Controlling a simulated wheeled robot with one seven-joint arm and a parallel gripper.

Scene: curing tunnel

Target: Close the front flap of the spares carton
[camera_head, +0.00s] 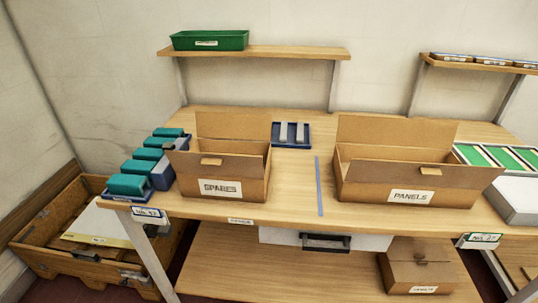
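The spares carton (253,190) is a brown cardboard box on the wooden bench, left of centre, with a white SPARES label (220,188) on its front. Its back flap (233,125) stands up. Its front flap (235,168) is open along the near edge, with a small light tab (211,161) on it. I cannot tell its exact angle. Little of the carton's inside shows. My gripper is not in view.
Teal-topped blocks (128,184) stand close left of the carton. An open panels carton (358,187) stands right, beyond a blue strip (319,187). Shelves (290,53) hang above. Bench between the cartons is mostly clear.

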